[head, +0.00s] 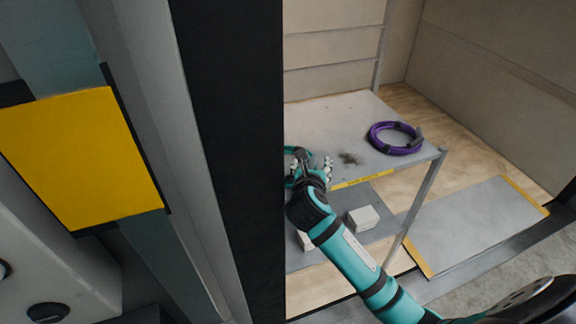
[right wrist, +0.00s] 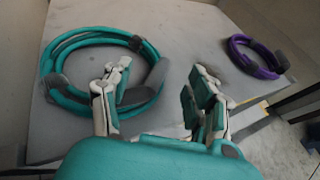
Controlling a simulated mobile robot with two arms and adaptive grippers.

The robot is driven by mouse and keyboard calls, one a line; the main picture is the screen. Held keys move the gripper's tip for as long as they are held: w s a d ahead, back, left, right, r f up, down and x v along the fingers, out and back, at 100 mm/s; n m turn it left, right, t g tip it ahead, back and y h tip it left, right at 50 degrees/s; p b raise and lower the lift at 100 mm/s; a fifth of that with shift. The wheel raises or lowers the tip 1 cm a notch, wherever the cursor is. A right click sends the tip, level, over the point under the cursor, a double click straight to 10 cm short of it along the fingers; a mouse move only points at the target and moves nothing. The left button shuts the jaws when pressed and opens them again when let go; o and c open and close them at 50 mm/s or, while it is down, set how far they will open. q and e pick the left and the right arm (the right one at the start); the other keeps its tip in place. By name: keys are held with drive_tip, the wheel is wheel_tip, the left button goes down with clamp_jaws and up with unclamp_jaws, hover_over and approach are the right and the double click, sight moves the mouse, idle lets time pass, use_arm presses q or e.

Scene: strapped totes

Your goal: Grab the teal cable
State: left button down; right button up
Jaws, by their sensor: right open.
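The teal cable (right wrist: 61,96) is a coil with dark grey clips, lying on the grey shelf top at the left of the right wrist view. In the head view the dark post hides most of that spot; a small teal curve shows beside the post, and I cannot tell whether it is cable or gripper. My right gripper (head: 313,165) is over the shelf's near left part. In the right wrist view the right gripper (right wrist: 161,80) is open, with nothing seen between its fingers. Its left finger overlaps the coil's right side in the picture; contact cannot be told. My left gripper is out of view.
A purple cable coil (head: 394,138) lies at the right of the shelf top (head: 326,116), near its corner post. White boxes (head: 363,218) sit on the lower shelf. A dark upright post (head: 235,150) and a yellow panel (head: 80,158) block the left of the head view.

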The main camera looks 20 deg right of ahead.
sight(311, 161)
drive_tip(key=x, duration=0.5)
drive_tip(key=shift+w+a, duration=0.1)
drive_tip(key=shift+w, duration=0.05)
drive_tip(key=shift+c, duration=0.3)
clamp_jaws()
